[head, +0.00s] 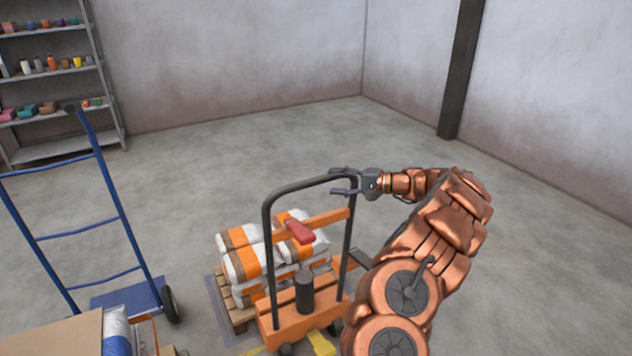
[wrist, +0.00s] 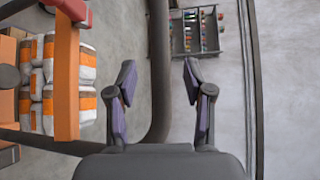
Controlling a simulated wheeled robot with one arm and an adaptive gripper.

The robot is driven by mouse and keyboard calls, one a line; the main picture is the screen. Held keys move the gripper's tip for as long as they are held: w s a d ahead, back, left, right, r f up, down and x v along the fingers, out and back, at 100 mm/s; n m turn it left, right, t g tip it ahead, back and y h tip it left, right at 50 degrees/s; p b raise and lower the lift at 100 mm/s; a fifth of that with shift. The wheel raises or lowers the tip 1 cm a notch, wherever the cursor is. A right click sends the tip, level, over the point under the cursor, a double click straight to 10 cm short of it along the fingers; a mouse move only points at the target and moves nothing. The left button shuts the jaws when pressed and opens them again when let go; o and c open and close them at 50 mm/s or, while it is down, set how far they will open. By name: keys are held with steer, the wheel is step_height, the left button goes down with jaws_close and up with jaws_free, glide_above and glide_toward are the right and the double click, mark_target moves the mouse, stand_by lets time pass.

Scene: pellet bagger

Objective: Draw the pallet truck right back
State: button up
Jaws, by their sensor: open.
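The pallet truck (head: 303,320) is orange with a dark looped handle (head: 268,225), an orange crossbar and a red lever (head: 300,232). It stands at a wooden pallet (head: 238,316) stacked with white and orange bags (head: 243,262). My gripper (head: 333,181) is at the upper right corner of the handle, with its fingers apart. In the wrist view the handle's dark tube (wrist: 160,75) runs between my open fingers (wrist: 160,85).
A blue hand truck (head: 118,215) stands at the left. A cardboard box (head: 55,335) is at the lower left. Shelves (head: 60,72) with small items line the back left wall. A dark post (head: 460,75) stands at the right wall. The floor behind the load is clear.

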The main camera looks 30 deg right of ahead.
mark_target(323, 181)
steer(key=p+x, duration=0.1)
steer(key=x, duration=0.5)
steer(key=shift+w+a, duration=0.2)
jaws_close()
stand_by(0.5)
